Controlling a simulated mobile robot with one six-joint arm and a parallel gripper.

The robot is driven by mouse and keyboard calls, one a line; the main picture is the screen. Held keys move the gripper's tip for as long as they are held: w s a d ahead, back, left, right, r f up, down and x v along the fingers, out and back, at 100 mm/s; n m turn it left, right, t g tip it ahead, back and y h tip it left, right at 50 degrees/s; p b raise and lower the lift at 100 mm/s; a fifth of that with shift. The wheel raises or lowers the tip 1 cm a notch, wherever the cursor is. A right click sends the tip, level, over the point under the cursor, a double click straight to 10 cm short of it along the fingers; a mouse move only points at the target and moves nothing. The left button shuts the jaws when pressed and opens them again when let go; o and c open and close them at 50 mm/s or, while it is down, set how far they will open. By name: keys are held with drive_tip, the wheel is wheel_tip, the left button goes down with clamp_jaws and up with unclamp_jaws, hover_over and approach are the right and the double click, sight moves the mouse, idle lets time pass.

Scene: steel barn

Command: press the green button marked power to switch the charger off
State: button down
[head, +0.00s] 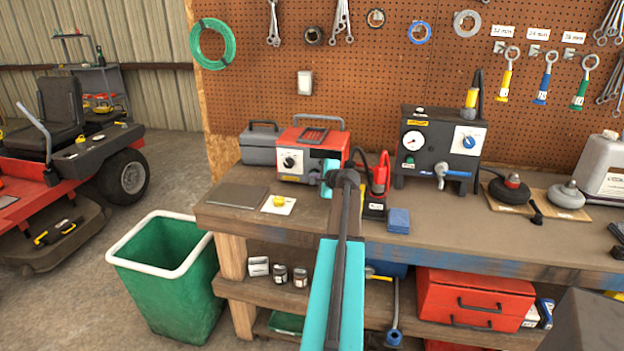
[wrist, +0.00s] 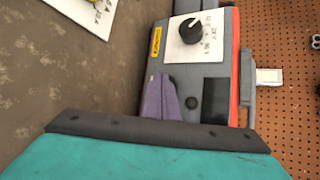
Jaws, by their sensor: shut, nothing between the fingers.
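The charger (head: 310,138), a red and grey box, stands on the workbench. I cannot make out the green power button in either view. I cannot tell whether the fingertips touch the face.
Red clamps (head: 380,175), a blue block (head: 398,220) and a black gauge unit (head: 410,165) are to the right. A green bin (head: 165,285) stands left of the bench.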

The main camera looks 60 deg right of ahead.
drive_tip(key=shift+s+a+f, duration=0.35)
drive_tip(key=shift+s+a, duration=0.1)
drive_tip(key=shift+a, duration=0.55)
drive_tip(key=shift+s+a, duration=0.1)
drive_tip(key=shift+a, duration=0.05)
drive_tip(key=shift+s+a, duration=0.3)
drive_tip(key=shift+a, duration=0.6)
drive_tip(key=shift+s+a, duration=0.25)
drive_tip(key=shift+a, duration=0.7)
drive_tip(key=shift+s+a, duration=0.3)
drive_tip(key=shift+a, duration=0.6)
drive_tip(key=shift+w+r, duration=0.1)
drive_tip(key=shift+r, duration=0.05)
